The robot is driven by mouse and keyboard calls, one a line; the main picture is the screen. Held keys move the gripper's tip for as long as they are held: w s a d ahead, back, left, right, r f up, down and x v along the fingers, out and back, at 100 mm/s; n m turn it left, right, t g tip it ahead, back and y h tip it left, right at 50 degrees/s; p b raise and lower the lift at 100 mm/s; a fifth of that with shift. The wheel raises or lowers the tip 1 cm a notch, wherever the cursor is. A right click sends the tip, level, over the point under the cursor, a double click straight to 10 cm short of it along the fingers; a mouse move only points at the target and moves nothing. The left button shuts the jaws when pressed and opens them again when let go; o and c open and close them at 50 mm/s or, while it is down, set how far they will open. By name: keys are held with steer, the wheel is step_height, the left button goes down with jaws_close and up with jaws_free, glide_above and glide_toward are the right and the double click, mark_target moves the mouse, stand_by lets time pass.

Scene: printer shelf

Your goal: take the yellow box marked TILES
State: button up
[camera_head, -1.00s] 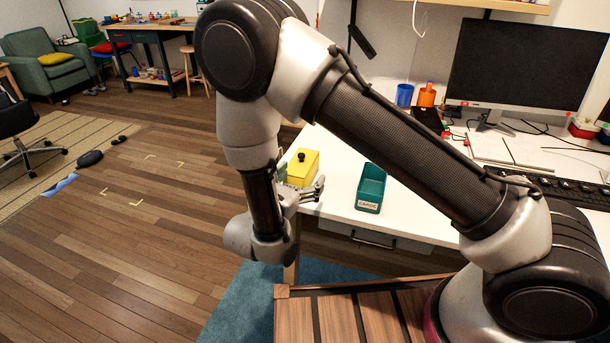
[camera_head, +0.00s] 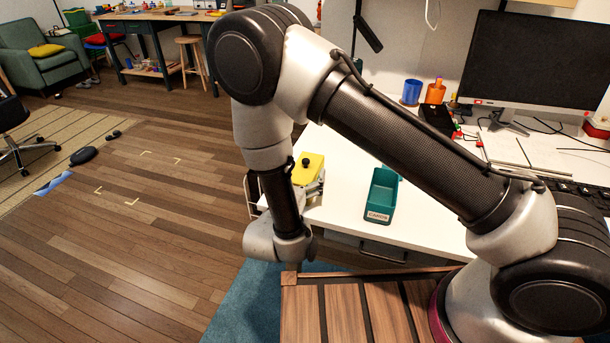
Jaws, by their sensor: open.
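A yellow box (camera_head: 309,168) with a black knob on its lid sits at the left end of the white desk (camera_head: 335,210). Its marking cannot be read from here. My gripper (camera_head: 318,190) is at the near side of the yellow box, partly hidden behind my own wrist. Its visible grey finger is close to the box's front and right side. The jaws are open; I cannot tell whether a finger touches the box.
A teal open bin (camera_head: 381,195) with a white label stands right of the yellow box. Blue (camera_head: 412,92) and orange (camera_head: 435,92) cups, a monitor (camera_head: 530,60) and cables are farther back. A desk drawer handle (camera_head: 384,253) faces me.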

steer(key=shift+w+d, duration=0.2)
steer(key=shift+w, duration=0.2)
steer(key=c, duration=1.4)
steer(key=shift+r, duration=0.1)
steer(key=shift+c, duration=0.2)
